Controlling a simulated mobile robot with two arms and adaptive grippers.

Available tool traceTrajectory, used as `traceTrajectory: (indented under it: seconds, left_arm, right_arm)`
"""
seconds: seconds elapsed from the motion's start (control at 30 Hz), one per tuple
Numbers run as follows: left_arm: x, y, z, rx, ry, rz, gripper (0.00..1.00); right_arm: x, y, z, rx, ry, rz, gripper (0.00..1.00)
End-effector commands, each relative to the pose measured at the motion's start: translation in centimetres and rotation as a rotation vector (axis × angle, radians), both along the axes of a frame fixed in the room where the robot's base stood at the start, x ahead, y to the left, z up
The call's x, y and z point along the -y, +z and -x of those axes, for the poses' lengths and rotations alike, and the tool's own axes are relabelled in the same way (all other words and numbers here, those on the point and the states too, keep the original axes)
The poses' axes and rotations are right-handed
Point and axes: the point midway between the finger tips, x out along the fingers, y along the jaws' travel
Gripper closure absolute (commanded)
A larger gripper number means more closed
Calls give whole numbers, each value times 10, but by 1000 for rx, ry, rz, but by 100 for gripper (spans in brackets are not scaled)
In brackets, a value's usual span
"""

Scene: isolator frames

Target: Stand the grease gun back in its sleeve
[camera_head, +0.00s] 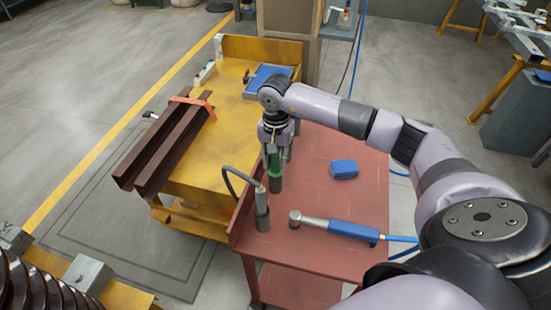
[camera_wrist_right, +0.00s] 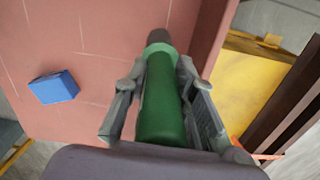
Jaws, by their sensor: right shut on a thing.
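My right gripper (camera_head: 272,150) is shut on a green cylinder, which I take to be the grease gun (camera_head: 274,165). It is held upright above the left part of the red table (camera_head: 330,190). In the right wrist view, the green body (camera_wrist_right: 161,105) lies between the two fingers, its dark grey end pointing away from the gripper. I cannot tell whether that dark end is part of the gun or a sleeve around it. A dark grey cylinder (camera_head: 262,215) stands nearer on the table, with a thin top and a looped black hose. My left gripper is out of view.
A blue block (camera_head: 344,169) lies on the table, also in the right wrist view (camera_wrist_right: 53,87). A blue-handled tool (camera_head: 340,228) with a blue hose lies near the front. A yellow cart (camera_head: 205,165) carrying brown steel beams (camera_head: 165,150) stands close on the left.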

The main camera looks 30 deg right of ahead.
Motion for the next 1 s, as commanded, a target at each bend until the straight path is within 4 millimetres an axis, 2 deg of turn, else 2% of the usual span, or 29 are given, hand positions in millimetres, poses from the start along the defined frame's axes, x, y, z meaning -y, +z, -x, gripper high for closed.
traceTrajectory:
  seconds: [0.27, 0.3, 0.63, 1.0]
  left_arm:
    - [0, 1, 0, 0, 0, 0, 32]
    - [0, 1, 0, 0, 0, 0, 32]
    - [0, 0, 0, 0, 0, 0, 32]
    - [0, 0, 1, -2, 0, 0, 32]
  right_arm:
    - [0, 1, -1, 2, 0, 0, 100]
    - [0, 1, -1, 2, 0, 0, 75]
    - [0, 1, 0, 1, 0, 0, 53]
    - [0, 4, 0, 1, 0, 1, 52]
